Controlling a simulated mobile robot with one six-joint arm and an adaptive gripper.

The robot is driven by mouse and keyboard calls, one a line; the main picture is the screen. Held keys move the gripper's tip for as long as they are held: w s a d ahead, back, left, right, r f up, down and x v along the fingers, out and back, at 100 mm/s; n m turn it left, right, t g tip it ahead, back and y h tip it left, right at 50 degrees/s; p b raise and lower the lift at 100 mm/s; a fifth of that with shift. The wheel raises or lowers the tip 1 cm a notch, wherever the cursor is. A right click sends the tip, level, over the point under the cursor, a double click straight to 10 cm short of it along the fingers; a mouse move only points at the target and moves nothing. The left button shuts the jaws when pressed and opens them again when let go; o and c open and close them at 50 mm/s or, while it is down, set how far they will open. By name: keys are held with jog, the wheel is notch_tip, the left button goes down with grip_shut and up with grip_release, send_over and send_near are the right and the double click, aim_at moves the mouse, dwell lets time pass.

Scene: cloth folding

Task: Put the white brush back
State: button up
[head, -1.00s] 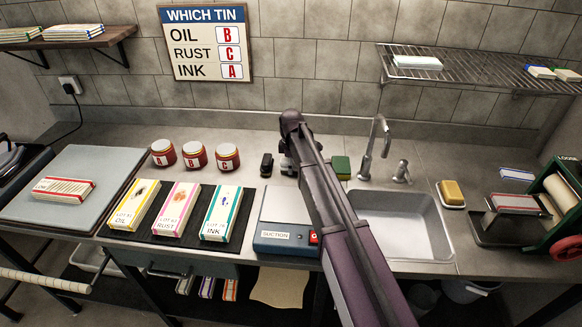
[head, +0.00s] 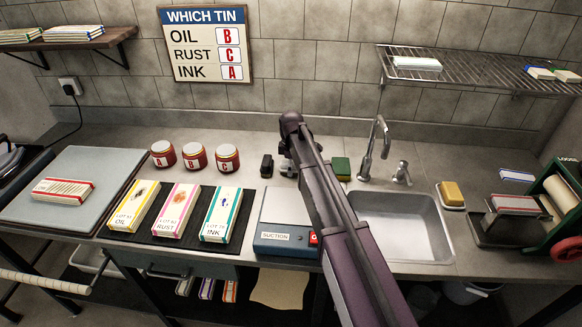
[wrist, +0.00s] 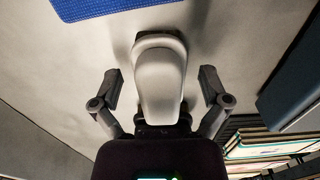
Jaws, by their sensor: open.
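The white brush (wrist: 160,85) lies on the grey counter in the wrist view, its rounded pale body pointing away from my gripper. My gripper (wrist: 159,83) is open, with one finger on each side of the brush. Gaps show between both fingers and the brush, so it is not held. In the head view my arm hides most of my gripper and the brush, behind the suction plate. A dark brush-like block (head: 267,166) stands just left of there.
A blue textured piece (wrist: 115,8) lies beyond the brush. Three lettered tins (head: 194,156) stand to the left, with three cloth stacks (head: 176,210) in front of them. The suction plate (head: 285,205), green sponge (head: 341,167) and sink (head: 405,225) are close to my arm.

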jog(key=shift+r+p, duration=5.95)
jog(key=shift+r, duration=0.1)
jog(key=shift+d, duration=0.1)
jog(key=s+d+m, duration=1.7)
jog(key=s+d, duration=0.5)
jog(key=s, duration=0.4)
jog(key=shift+d+m, duration=0.25)
jog(key=shift+m, duration=0.05)
jog(key=shift+w, duration=0.1)
